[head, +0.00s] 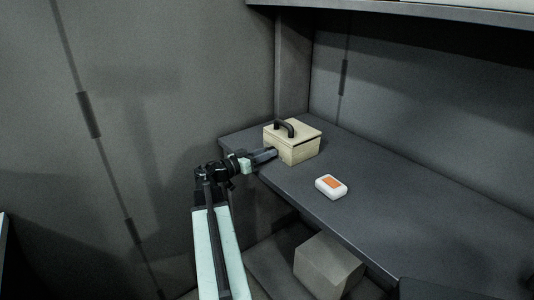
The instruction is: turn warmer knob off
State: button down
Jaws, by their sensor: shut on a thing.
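A beige box (300,152) with a black arched handle (285,127) on top stands on the dark shelf (380,219), near its left end. My gripper (272,154) is at the left side of the box, and its tips meet the box's front left face. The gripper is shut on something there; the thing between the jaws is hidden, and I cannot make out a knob.
A small white block with an orange top (331,186) lies on the shelf right of the box. A grey box (328,265) is below the shelf. A wall stands behind, and another shelf edge (400,10) is overhead. The shelf's right part is clear.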

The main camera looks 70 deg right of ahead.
jog(key=shift+s+a+f, duration=0.1)
jog(key=shift+s, duration=0.05)
dwell(0.3)
jog(key=c, duration=1)
grip_release()
jog(key=shift+c, duration=0.2)
jog(key=v, duration=0.7)
jog(key=shift+w+a, duration=0.25)
jog(key=shift+a, duration=0.05)
